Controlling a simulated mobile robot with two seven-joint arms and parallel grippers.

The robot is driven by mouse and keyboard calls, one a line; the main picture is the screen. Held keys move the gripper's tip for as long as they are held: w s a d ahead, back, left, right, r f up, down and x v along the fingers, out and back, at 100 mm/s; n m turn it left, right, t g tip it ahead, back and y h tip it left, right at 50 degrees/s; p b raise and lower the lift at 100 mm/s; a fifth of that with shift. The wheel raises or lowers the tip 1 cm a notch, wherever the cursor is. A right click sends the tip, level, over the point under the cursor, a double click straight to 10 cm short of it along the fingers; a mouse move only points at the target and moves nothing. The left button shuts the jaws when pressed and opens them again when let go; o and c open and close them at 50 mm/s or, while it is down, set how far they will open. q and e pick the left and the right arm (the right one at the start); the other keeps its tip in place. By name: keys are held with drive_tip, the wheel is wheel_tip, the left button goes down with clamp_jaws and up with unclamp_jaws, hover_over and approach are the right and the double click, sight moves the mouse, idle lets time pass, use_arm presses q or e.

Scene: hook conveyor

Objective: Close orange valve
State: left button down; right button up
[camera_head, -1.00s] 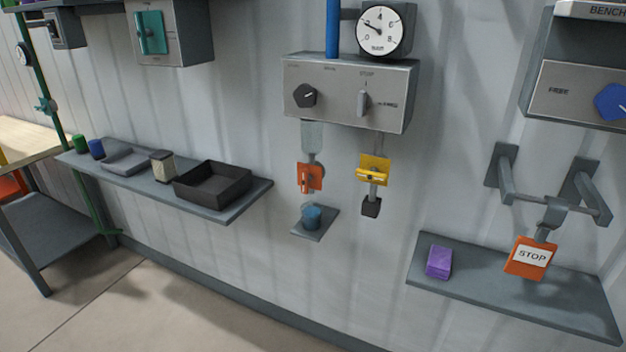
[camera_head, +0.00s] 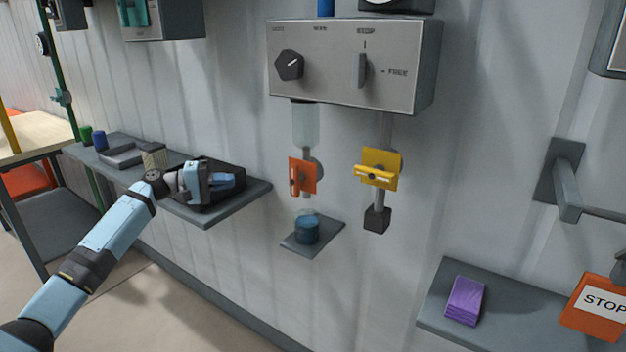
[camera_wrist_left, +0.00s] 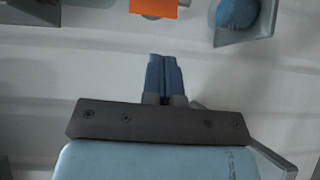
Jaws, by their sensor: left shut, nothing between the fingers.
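The orange valve (camera_head: 302,177) is an orange plate with a handle on a pipe below the grey control box, left of the yellow valve (camera_head: 380,168). Its handle stands upright, in line with the pipe. My left gripper (camera_head: 238,180) is left of the orange valve, apart from it, in front of the black tray. Its blue fingers are together and empty. In the left wrist view the fingers (camera_wrist_left: 164,78) are shut, with part of the orange plate (camera_wrist_left: 153,8) at the top edge, cut off by the frame. My right gripper is not in view.
A small shelf with a blue cup (camera_head: 307,228) sits below the orange valve. The grey control box (camera_head: 350,68) hangs above. A left shelf (camera_head: 240,198) holds the black tray (camera_head: 215,194) and small items. A purple block (camera_head: 465,300) and STOP tag (camera_head: 598,305) are at right.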

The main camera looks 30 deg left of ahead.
sight(295, 181)
use_arm(q)
drive_tip(key=shift+w+a+r+h, duration=0.15)
drive_tip(key=shift+r+h, duration=0.05)
drive_tip(key=shift+r, duration=0.45)
drive_tip(key=shift+w+a+r+h, duration=0.1)
drive_tip(key=shift+w+r+h, duration=0.1)
drive_tip(key=shift+r, duration=0.4)
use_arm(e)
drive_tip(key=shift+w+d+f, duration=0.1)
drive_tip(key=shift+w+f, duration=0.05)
use_arm(q)
drive_tip(key=shift+s, duration=0.1)
drive_tip(key=s+d+p+x, duration=0.1)
drive_tip(key=s+x, duration=0.1)
drive_tip(key=x, duration=1.1)
drive_tip(key=shift+d+p, duration=0.35)
drive_tip(key=shift+d, duration=0.05)
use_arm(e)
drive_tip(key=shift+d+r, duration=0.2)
